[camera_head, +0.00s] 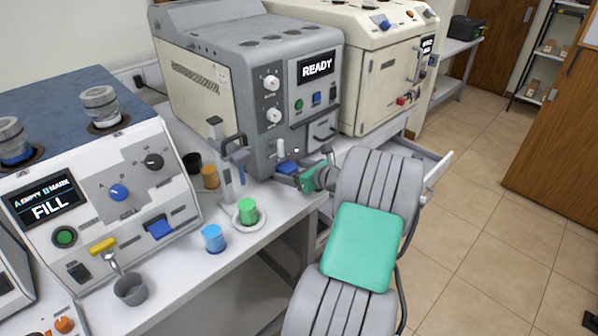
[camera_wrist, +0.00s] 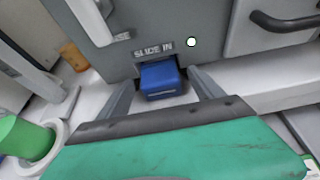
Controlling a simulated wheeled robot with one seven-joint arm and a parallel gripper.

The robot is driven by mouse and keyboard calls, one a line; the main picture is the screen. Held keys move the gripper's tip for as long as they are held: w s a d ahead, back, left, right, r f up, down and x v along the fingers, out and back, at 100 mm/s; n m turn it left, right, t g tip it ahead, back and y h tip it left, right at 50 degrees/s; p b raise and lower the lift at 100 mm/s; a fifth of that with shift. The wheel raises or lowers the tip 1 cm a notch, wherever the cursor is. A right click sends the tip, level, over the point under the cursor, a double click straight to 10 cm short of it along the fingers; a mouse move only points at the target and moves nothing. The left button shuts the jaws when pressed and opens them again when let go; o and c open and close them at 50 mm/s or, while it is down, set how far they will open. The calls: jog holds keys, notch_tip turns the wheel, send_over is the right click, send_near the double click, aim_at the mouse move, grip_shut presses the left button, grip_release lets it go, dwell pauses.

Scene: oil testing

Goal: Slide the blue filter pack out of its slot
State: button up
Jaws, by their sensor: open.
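The blue filter pack (camera_wrist: 160,79) sits in the slot under the "SLIDE IN" label, with its front end sticking out of the grey machine. It also shows in the head view (camera_head: 287,168), at the machine's lower front. My gripper (camera_wrist: 163,91) is open, with one finger on each side of the pack and a gap visible on both sides. I cannot tell how deep the fingers reach along it. In the head view my gripper (camera_head: 296,178) is in front of the slot, its fingers partly hidden. The back of the pack is hidden inside the machine.
The grey machine (camera_head: 250,90) shows "READY". A drawer handle (camera_wrist: 285,20) is right of the slot. A green cup (camera_head: 247,210) on a white dish, a blue cup (camera_head: 213,238) and an amber cup (camera_head: 210,176) stand on the bench to the left. Floor on the right is clear.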

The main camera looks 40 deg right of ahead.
jog(key=shift+c, duration=0.4)
jog(key=c, duration=1.5)
jog(key=shift+s, duration=0.1)
